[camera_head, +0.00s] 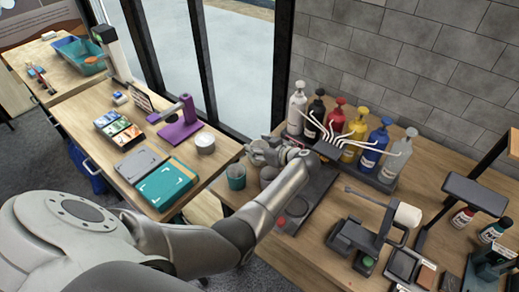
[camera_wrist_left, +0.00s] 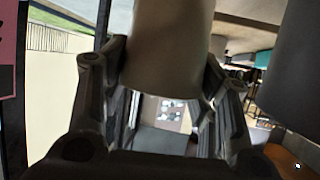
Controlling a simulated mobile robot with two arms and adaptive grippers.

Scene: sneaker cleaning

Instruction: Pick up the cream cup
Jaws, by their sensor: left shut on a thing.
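In the left wrist view a cream cup (camera_wrist_left: 172,40) stands between the two fingers of my left gripper (camera_wrist_left: 163,75), with a finger against each side. The gripper is shut on it, and the cup's top runs out of the picture. In the head view my left gripper (camera_head: 262,151) is above the left end of the right-hand table, and the hand and wrist hide most of what it holds. I cannot tell from these views whether the cup is clear of the table. My right gripper is not in view.
A teal cup (camera_head: 236,178) stands close to the left of my gripper. A greyish cup (camera_wrist_left: 295,75) shows at the right in the left wrist view. A row of pump bottles (camera_head: 357,138) stands behind, near the wall. A holder (camera_head: 375,225) with a white-headed tool is at the right.

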